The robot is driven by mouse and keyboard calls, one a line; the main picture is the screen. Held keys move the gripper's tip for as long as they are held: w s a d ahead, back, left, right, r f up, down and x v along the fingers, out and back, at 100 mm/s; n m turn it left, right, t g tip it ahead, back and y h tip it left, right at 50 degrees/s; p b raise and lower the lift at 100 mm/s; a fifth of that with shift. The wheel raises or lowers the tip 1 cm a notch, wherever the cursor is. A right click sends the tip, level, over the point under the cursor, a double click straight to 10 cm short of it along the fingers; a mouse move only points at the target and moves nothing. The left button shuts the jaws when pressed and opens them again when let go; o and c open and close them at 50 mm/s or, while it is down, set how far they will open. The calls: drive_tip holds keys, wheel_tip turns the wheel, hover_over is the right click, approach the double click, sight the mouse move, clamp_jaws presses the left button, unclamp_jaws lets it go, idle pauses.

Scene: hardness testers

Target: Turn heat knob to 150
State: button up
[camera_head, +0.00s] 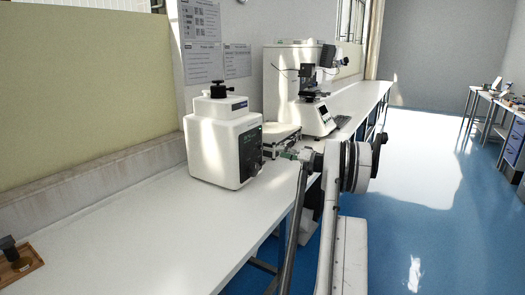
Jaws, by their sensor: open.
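A white box-shaped machine (212,150) with a black handle on its top stands on the long white bench. Its front faces right and carries a dark control panel (249,153). Small knob shapes show on the panel's right side, but they are too small to tell which is the heat knob or to read a setting. My gripper (286,155) is to the right of this panel, at about panel height, and points left toward it. It is open, with a visible gap between it and the machine. Its fingers are small and hard to make out.
The white bench (130,235) is clear in front of the machine. A small brown tray (30,268) with a dark item lies at the lower left. A microscope-like tester (313,100) stands farther back. Blue floor (400,235) lies open on the right.

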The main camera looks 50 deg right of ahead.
sight(262, 148)
drive_tip(key=w, duration=0.7)
drive_tip(key=w+a+b, duration=0.1)
drive_tip(key=w, duration=0.2)
drive_tip(key=shift+w, duration=0.4)
clamp_jaws()
drive_tip(key=m, duration=0.6)
drive_tip(key=shift+b, duration=0.4)
drive_tip(key=m, duration=0.5)
drive_tip(key=shift+m, duration=0.4)
